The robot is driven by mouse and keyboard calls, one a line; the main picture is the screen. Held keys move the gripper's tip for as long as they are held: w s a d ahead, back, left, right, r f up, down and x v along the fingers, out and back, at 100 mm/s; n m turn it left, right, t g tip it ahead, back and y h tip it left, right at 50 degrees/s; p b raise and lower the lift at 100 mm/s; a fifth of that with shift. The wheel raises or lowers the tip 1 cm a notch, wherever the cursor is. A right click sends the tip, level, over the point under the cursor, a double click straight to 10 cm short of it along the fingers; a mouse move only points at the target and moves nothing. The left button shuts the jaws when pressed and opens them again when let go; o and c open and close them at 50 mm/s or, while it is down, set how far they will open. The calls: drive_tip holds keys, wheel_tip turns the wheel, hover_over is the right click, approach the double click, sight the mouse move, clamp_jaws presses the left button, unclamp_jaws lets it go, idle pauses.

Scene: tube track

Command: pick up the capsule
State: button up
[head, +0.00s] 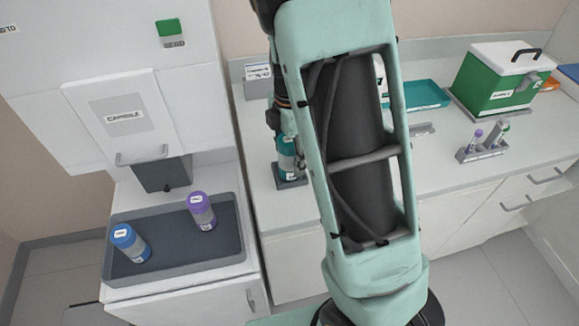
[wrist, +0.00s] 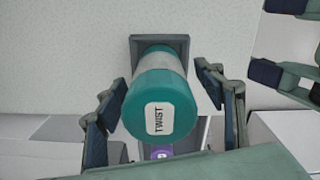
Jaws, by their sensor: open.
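A teal capsule with a pale middle band (head: 287,145) stands upright in a small dark square holder (head: 292,183) on the counter, partly hidden by my arm in the head view. In the wrist view the teal capsule (wrist: 163,100) shows its end with a "TWIST" label, and its holder (wrist: 160,41) is behind it. My gripper (wrist: 161,80) is open, with one finger on each side of the capsule. Gaps show between the fingers and the capsule. In the head view the gripper is mostly hidden behind my arm.
A dark tray (head: 172,262) at left holds a blue-capped capsule (head: 130,243) and a purple-capped capsule (head: 201,211) below a "CAPSULE" hatch (head: 122,117). On the right counter are a tube rack (head: 482,152), a teal tray (head: 425,94) and a green-white box (head: 497,80).

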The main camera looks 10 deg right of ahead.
drive_tip(key=shift+f, duration=1.1)
drive_tip(key=c, duration=1.4)
